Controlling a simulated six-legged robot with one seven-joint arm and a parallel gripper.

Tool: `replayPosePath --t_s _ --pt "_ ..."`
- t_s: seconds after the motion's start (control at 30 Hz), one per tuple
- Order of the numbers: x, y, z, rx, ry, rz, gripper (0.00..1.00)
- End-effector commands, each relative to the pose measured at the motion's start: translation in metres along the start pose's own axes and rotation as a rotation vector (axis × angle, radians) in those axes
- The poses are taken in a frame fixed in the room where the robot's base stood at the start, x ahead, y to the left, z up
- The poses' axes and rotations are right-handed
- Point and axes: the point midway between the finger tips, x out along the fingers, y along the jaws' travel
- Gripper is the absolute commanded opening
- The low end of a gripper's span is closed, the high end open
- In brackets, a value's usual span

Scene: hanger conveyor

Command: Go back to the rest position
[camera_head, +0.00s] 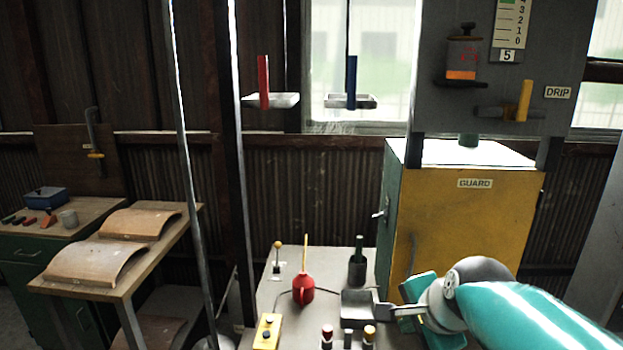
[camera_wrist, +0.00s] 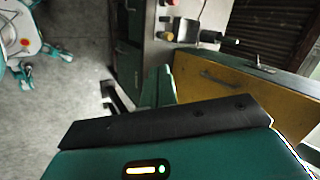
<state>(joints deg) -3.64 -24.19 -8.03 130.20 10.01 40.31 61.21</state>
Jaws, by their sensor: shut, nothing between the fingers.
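My gripper (camera_head: 398,311) is at the lower right of the head view, at the end of my teal arm. It is over the right side of the workbench (camera_head: 335,262), beside a small grey tray (camera_head: 362,320). I cannot tell whether it touches the tray. Its fingers are shut with nothing visible between them. The wrist view shows a dark bar and teal gripper parts (camera_wrist: 160,86), with the yellow cabinet to the right.
The yellow GUARD cabinet (camera_head: 470,225) stands close behind my arm. A red oil can (camera_head: 303,290), dark bottle (camera_head: 358,268) and yellow button box (camera_head: 266,332) stand on the bench. Hanging trays, one with a red bar (camera_head: 263,80), one with a blue bar (camera_head: 351,80), are above.

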Motion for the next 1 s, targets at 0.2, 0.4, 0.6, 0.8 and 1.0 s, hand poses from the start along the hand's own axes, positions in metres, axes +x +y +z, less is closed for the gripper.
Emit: replayPosePath --t_s 0.2,0.4,0.6,0.8,1.0 --pt "-0.026 0.051 0.027 -0.603 0.004 0.066 0.00" --pt "-0.041 0.093 0.043 -1.083 -0.005 0.142 0.00" --pt "-0.044 0.110 0.047 -1.275 -0.015 0.179 0.00" --pt "-0.044 0.110 0.047 -1.282 -0.017 0.180 0.00" --pt "-0.044 0.110 0.047 -1.280 -0.017 0.179 0.00"
